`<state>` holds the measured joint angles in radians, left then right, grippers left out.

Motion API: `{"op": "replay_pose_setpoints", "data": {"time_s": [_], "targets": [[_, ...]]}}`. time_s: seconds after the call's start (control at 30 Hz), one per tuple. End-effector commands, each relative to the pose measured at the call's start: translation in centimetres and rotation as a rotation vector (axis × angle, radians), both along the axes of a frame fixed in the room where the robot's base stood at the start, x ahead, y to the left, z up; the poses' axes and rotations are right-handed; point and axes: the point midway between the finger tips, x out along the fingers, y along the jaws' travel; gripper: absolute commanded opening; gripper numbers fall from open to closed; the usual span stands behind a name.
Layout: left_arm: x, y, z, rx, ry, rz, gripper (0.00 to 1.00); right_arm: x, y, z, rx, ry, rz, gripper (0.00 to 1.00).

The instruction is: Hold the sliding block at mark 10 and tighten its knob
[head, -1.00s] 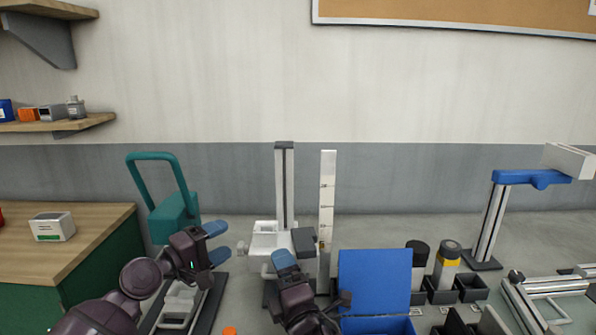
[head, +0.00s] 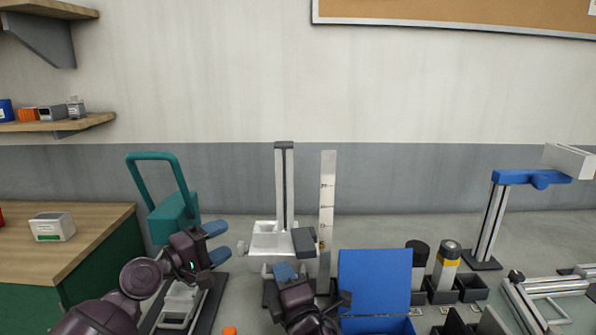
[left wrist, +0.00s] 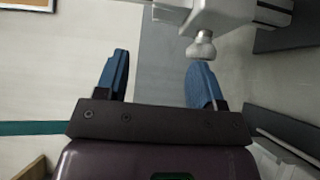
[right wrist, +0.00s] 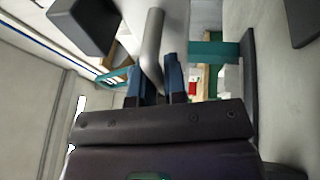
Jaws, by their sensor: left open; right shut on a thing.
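The white sliding block (head: 272,240) sits low on the upright column (head: 284,185), beside the upright scale (head: 327,205). The scale's numbers are too small to read. The block's pale round knob (head: 241,249) sticks out at its left; it also shows in the left wrist view (left wrist: 201,46). My left gripper (head: 218,242) is open, its blue fingers pointing at the knob from the left, apart from it. My right gripper (head: 285,272) is below the block. In the right wrist view it (right wrist: 158,80) is shut on a grey rod-like handle (right wrist: 153,42).
A blue open box (head: 375,285) stands right of the scale, with dark-topped cylinders (head: 447,262) in black holders beyond it. A teal-handled device (head: 175,215) stands behind my left arm. A blue-armed stand (head: 495,220) is at the right. The wooden bench (head: 75,240) is at the left.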

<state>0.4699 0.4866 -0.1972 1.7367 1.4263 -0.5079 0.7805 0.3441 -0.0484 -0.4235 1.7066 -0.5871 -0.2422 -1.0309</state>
Motion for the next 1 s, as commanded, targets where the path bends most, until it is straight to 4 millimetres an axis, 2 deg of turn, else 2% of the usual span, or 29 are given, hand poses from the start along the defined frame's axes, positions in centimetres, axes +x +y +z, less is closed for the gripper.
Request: {"op": "replay_pose_setpoints", "data": {"time_s": [1.0], "targets": [[0.0, 0.0, 0.0, 0.0, 0.0, 0.0, 0.62, 0.0, 0.0, 2.7, 0.001, -0.004, -0.001, 0.0]]}}
